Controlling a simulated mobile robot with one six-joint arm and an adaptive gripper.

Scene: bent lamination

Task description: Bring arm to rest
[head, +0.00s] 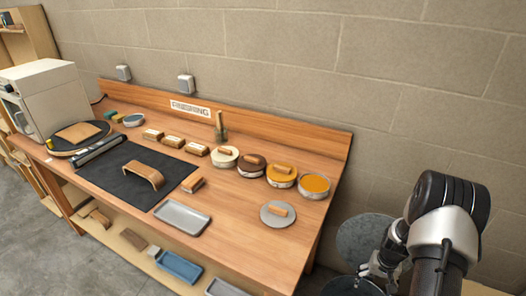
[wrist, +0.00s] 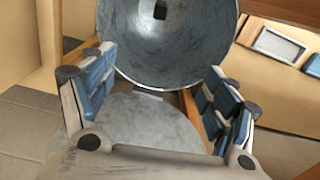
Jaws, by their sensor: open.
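My gripper (head: 376,268) is at the lower right in the head view, to the right of the workbench and over a round grey metal bin (head: 345,287). In the wrist view my gripper (wrist: 160,62) has its two blue-padded fingers spread wide, with nothing held between them. The bin (wrist: 200,50) lies beyond the fingertips, with a small dark block (wrist: 153,9) inside. A flat round grey metal piece, seemingly the bin's raised lid (wrist: 140,130), shows between the fingers; it also shows in the head view (head: 362,238). My arm is bent at the right.
The workbench (head: 250,245) holds a curved wooden piece (head: 143,174) on a black mat (head: 118,192), a grey tray (head: 182,217), several round tins and wooden blocks. Trays lie on the shelf below. A block wall (head: 290,60) stands behind; grey floor (head: 60,260) is open at lower left.

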